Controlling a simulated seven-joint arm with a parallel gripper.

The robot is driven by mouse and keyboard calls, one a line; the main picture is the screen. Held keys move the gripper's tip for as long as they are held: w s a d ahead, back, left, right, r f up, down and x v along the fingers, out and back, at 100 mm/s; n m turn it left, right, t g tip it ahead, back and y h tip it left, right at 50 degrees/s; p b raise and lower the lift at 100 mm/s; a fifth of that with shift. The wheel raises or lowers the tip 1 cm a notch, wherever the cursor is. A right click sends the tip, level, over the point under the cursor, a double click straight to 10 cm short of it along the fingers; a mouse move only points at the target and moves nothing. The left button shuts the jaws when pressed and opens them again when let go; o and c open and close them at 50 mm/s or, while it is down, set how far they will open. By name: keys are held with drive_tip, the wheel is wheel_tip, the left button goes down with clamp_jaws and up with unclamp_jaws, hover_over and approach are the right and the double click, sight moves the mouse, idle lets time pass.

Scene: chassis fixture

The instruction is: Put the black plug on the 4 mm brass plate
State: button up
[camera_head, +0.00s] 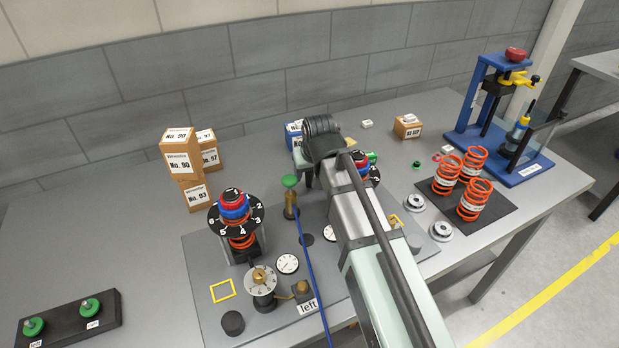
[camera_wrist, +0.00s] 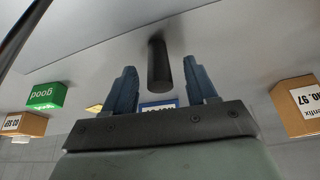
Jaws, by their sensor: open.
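In the wrist view my gripper (camera_wrist: 159,67) is open, its two blue fingers apart. A dark upright cylinder (camera_wrist: 158,66), which looks like the black plug, shows in the gap between the fingertips; I cannot tell whether they touch it. In the head view my arm hides this spot. A short black cylinder (camera_head: 232,322) also stands at the front of the grey fixture plate. A small flat yellowish piece (camera_head: 350,142), possibly the brass plate, lies behind my arm. A yellow piece also shows in the wrist view (camera_wrist: 95,108). No 4 mm marking is readable.
Cardboard boxes (camera_head: 182,157) stand at the back left, and a blue box (camera_head: 293,136) stands behind my wrist. A green-topped post (camera_head: 290,190) and dial gauges stand on the fixture plate (camera_head: 205,262). Orange springs (camera_head: 473,199) and a blue press (camera_head: 484,110) are at right.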

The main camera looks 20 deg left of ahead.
clamp_jaws()
idle(0.5)
drive_tip(key=shift+r, duration=0.1)
wheel_tip(320, 180, up, 8)
drive_tip(key=shift+r, duration=0.2)
drive_tip(key=shift+w+r, duration=0.1)
drive_tip(key=shift+r, duration=0.25)
drive_tip(key=shift+w+r, duration=0.25)
drive_tip(key=shift+w, duration=0.05)
drive_tip(key=w+d+n+g, duration=0.1)
drive_tip(key=w+n, duration=0.1)
drive_tip(key=w, duration=0.9)
drive_tip(key=n+y, duration=0.1)
drive_tip(key=n, duration=0.1)
hover_over(347, 142)
drive_tip(key=shift+f, duration=4.55)
